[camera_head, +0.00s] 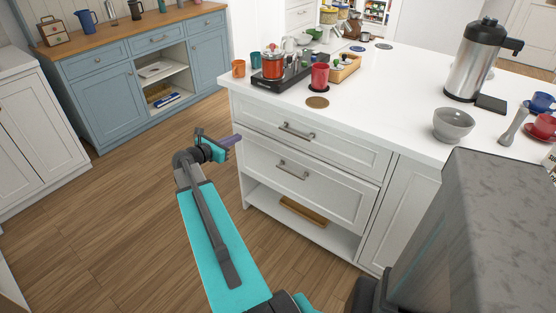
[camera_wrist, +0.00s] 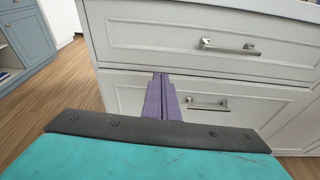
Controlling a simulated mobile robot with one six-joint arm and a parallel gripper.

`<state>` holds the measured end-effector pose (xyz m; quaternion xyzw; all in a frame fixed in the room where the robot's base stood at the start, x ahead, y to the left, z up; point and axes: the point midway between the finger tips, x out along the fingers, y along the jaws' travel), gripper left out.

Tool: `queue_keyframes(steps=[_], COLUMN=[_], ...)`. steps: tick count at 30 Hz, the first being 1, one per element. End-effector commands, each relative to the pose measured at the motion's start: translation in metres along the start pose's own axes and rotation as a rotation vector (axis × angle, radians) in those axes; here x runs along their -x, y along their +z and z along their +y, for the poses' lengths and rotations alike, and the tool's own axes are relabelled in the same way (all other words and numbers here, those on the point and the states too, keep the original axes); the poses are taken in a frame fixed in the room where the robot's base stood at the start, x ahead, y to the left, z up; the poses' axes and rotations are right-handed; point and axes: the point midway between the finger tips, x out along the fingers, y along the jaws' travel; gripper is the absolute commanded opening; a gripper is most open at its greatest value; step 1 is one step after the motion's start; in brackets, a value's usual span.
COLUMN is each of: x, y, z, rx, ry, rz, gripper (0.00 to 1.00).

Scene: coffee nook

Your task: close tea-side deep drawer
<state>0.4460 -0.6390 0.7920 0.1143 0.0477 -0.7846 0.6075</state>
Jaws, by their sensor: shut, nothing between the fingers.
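The white island has an upper drawer (camera_head: 335,143) and a deeper lower drawer (camera_head: 325,190), each with a metal bar handle. The lower drawer's front looks about flush with the cabinet, though a small gap is hard to judge. In the wrist view the upper drawer (camera_wrist: 165,35) is above and the lower drawer (camera_wrist: 260,105) is behind my fingers. My gripper (camera_head: 238,138) is near the left end of the drawer fronts. Its purple fingers (camera_wrist: 161,76) are shut and empty, pointing at the lower drawer's front, left of its handle (camera_wrist: 208,103). I cannot tell whether they touch it.
An open shelf with a wooden tray (camera_head: 303,211) is under the drawers. The countertop (camera_head: 385,100) holds a kettle tray, red mug, grey bowl and steel dispenser (camera_head: 475,60). A blue cabinet (camera_head: 105,95) stands across the clear wood floor (camera_head: 130,200).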

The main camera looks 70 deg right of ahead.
Motion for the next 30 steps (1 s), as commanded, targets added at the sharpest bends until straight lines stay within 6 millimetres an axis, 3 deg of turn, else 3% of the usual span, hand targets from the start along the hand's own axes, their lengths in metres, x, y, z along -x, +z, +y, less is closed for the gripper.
queue_keyframes(steps=[1, 12, 23, 30], x=[0.000, -0.001, -0.005, -0.013], y=[-0.009, -0.026, -0.055, -0.084], z=[-0.011, -0.056, -0.091, -0.110], rx=[0.002, 0.022, 0.054, 0.065], ry=[0.002, 0.013, 0.012, 0.000], rz=[-0.020, -0.148, -0.225, -0.242], gripper=[0.00, 0.00, 0.00, 0.00])
